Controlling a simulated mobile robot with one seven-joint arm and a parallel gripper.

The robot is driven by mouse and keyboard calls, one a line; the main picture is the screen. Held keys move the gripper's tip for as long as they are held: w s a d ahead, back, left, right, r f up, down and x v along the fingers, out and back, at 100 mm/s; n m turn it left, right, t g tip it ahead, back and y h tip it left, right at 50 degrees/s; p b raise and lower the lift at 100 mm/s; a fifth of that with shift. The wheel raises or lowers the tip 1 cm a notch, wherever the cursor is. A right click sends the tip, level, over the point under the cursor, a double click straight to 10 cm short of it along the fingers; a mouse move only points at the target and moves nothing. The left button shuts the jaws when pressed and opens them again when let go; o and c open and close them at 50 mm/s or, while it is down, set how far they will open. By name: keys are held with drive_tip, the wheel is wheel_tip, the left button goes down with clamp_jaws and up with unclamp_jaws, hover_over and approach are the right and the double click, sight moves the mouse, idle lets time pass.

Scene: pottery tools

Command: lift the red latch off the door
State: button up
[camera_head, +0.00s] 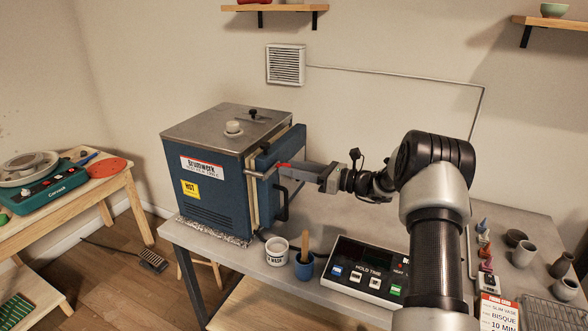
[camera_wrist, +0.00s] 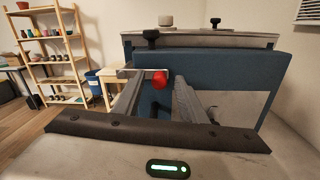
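The blue kiln (camera_head: 215,170) stands on the grey table, and its door (camera_head: 266,205) is on its right side with a dark handle. The red latch (camera_head: 284,166) shows as a small red piece at the door, partly hidden by my gripper. In the wrist view the latch's red end (camera_wrist: 160,77) sits at the end of a thin metal bar in front of the blue door (camera_wrist: 225,85). My gripper (camera_wrist: 158,84) is open, its fingers on either side of the red end with visible gaps. My gripper also shows in the head view (camera_head: 280,170).
Below the arm are a white cup (camera_head: 277,252), a blue pot with a wooden tool (camera_head: 304,267) and a control box (camera_head: 368,271). Small pots stand at the table's right. A potter's wheel (camera_head: 38,180) is on the left bench. The kiln's top carries knobs.

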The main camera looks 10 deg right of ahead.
clamp_jaws()
drive_tip(key=shift+r+b, duration=0.1)
drive_tip(key=shift+b, duration=0.2)
drive_tip(key=s+a+r+n+b, duration=0.2)
drive_tip(key=s+r+n+b, duration=0.1)
drive_tip(key=n+b, duration=0.6)
drive_tip(key=s+a+r+n+h+b, duration=0.1)
drive_tip(key=s+a+r+n+b, duration=0.1)
drive_tip(key=n+b, duration=0.7)
drive_tip(key=shift+s+a+r+b, duration=0.35)
drive_tip(key=shift+s+r+b, duration=0.45)
drive_tip(key=shift+b, duration=2.3)
drive_tip(key=shift+r+n, duration=0.1)
drive_tip(key=shift+n, duration=0.2)
